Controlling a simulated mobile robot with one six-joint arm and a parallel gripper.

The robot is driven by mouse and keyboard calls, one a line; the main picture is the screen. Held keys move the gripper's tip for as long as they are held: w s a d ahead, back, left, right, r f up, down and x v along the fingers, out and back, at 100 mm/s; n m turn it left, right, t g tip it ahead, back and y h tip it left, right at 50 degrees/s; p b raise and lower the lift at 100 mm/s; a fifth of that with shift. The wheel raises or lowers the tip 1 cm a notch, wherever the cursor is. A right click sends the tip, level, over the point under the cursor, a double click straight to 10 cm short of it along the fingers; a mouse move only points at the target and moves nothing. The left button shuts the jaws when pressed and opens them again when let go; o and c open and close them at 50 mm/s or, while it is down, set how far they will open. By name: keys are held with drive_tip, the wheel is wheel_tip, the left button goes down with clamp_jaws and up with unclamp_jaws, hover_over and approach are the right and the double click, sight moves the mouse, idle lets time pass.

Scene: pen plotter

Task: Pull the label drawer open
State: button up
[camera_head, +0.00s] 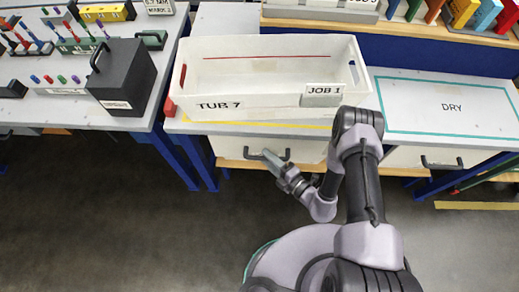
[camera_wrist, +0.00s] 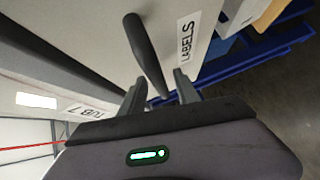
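The label drawer (camera_head: 312,152) is a pale drawer front under the bench top, below the TUB 7 bin. In the wrist view its face (camera_wrist: 85,28) carries a white LABELS tag (camera_wrist: 187,40). Its dark bar handle (camera_wrist: 147,52) runs from the upper middle down to my fingers. My gripper (camera_wrist: 162,88) is open, with its two fingers apart on either side of the handle's near end. Contact with the handle cannot be told. In the head view my gripper (camera_head: 271,161) is at the handle (camera_head: 280,154) and partly covers it. The drawer looks shut.
The white TUB 7 bin (camera_head: 235,103) stands on the bench above, with a JOB 1 card. A DRY area (camera_head: 452,107) is to the right, above another drawer with a handle (camera_head: 441,163). A dark box (camera_head: 124,75) is on the left table. The floor in front is clear.

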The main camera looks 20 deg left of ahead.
drive_tip(key=shift+w+a, duration=0.25)
drive_tip(key=shift+a, duration=0.15)
drive_tip(key=shift+c, duration=0.5)
clamp_jaws()
idle(0.7)
